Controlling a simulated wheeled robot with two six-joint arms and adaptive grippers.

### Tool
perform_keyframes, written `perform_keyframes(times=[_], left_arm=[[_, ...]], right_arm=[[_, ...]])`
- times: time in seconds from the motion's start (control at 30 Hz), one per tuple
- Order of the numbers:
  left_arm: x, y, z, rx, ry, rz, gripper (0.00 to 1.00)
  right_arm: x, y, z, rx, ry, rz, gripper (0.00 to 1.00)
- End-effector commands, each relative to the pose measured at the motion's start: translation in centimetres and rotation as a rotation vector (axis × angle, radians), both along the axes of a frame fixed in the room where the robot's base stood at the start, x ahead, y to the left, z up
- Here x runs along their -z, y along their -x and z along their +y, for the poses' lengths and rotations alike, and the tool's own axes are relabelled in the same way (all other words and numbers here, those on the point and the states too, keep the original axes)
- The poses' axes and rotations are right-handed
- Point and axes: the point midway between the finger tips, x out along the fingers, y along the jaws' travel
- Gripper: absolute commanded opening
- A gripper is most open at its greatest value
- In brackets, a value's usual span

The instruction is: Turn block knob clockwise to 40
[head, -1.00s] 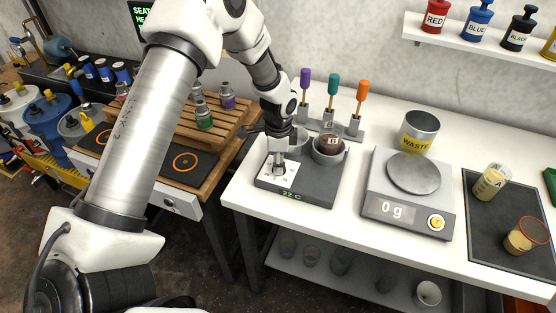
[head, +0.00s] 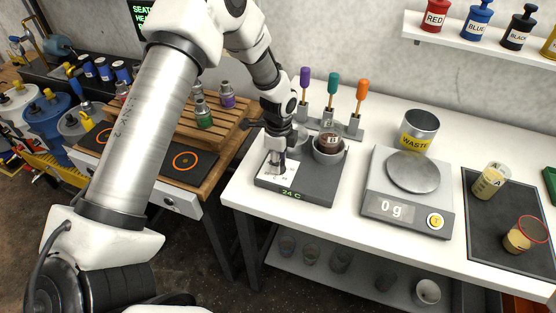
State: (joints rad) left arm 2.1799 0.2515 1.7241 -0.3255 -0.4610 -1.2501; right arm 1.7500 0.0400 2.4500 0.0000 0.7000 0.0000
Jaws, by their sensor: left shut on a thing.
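The grey heating block (head: 318,190) stands at the left end of the white bench, with a green display (head: 291,194) on its front that reads 24 C. A white dial plate (head: 268,178) lies on its left part. My left gripper (head: 277,160) points down over this plate and is shut on the block knob, which the fingers mostly hide. A grey pot (head: 329,155) with a dark red-brown vessel marked B sits in the block's right well. Another well behind my gripper is partly hidden. My right gripper is out of view.
Behind the block is a rack with purple (head: 305,77), teal (head: 333,82) and orange (head: 362,89) handled tools. To the right stand a scale (head: 405,205) reading 0 g, a WASTE can (head: 419,129) and a dark mat (head: 479,219) with two jars.

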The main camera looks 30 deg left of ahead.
Motion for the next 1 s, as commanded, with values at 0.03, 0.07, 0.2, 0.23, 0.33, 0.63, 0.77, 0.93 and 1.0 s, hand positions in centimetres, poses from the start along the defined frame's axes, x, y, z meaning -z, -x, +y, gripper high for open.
perform_keyframes(times=[0.03,0.07,0.2,0.23,0.33,0.63,0.77,0.93,1.0], left_arm=[[0.3,0.3,-0.1,-0.001,0.001,0.01,0.01],[0.3,0.3,-0.1,-0.001,0.001,0.01,0.42],[0.2,0.2,-0.1,-0.001,0.001,0.007,0.61],[0.2,0.2,-0.1,-0.001,0.0,0.006,0.61],[0.2,0.2,0.0,-0.001,0.0,0.005,0.61],[-3.0,0.0,-0.1,-0.001,0.001,-0.001,0.61],[-6.4,0.0,-0.1,0.0,0.0,0.0,0.61],[-10.2,0.0,-0.2,0.001,-0.001,0.002,0.61],[-11.1,0.0,-0.2,0.001,0.0,0.004,0.61]], right_arm=[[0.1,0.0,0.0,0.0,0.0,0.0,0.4],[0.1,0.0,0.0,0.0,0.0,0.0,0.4],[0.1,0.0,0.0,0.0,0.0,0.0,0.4],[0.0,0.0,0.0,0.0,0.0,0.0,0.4],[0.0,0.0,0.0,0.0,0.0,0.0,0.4],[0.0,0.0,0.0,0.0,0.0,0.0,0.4],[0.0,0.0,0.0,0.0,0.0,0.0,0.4],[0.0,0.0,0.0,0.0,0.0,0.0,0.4],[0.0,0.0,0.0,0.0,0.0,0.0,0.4]])
